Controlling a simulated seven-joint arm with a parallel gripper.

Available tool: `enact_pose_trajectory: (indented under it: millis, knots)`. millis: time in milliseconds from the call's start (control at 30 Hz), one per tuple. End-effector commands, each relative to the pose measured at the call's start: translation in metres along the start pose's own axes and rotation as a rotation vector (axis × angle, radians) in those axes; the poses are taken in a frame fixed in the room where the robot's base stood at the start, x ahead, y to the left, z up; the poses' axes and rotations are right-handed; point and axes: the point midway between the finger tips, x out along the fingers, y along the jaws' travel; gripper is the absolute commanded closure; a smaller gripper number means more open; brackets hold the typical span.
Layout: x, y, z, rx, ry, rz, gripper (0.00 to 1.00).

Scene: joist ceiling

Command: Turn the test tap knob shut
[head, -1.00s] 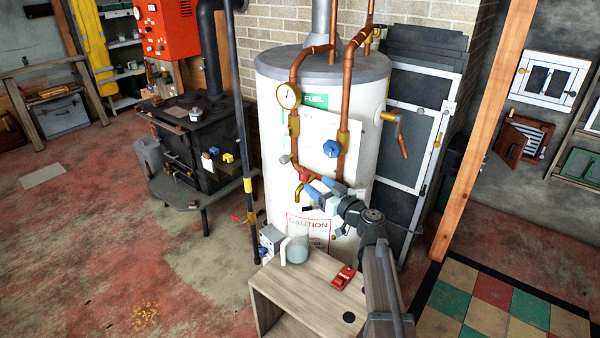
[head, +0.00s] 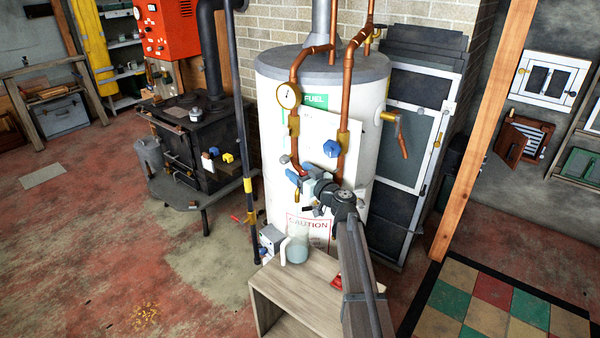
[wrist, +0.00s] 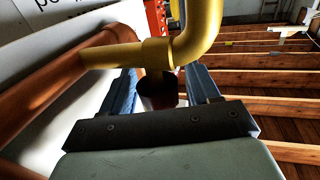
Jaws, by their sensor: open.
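The test tap is a brass fitting on the copper pipework at the front of the white tank. In the head view my gripper (head: 294,176) covers most of it, and only its brass spout end (head: 297,196) shows below the fingers. In the wrist view the brass tap pipe (wrist: 198,35) curves across in front of the jaws. My gripper (wrist: 160,78) is open there, with a blue finger on each side of a dark reddish-brown round part (wrist: 158,88), apparently the tap knob in shade. Contact with the fingers cannot be told.
The white tank (head: 275,140) carries copper pipes (head: 345,95), a gauge (head: 288,95) and a blue valve knob (head: 331,148) above my gripper. A wooden stand (head: 275,290) with a jug (head: 297,247) is below. A dark pole (head: 242,130) stands left.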

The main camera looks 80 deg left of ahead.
Motion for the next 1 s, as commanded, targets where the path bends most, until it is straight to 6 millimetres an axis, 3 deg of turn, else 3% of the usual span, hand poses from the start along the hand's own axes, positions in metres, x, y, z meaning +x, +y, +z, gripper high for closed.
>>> enact_pose_trajectory:
  millis: [67,600,1000]
  knots:
    - [-0.0002,-0.0001,0.0,0.0,0.0,0.0,0.39]
    - [-0.0003,0.0001,0.0,0.0,0.0,0.0,0.9]
    - [-0.0003,0.0007,-0.0005,-0.001,0.002,0.16,0.9]
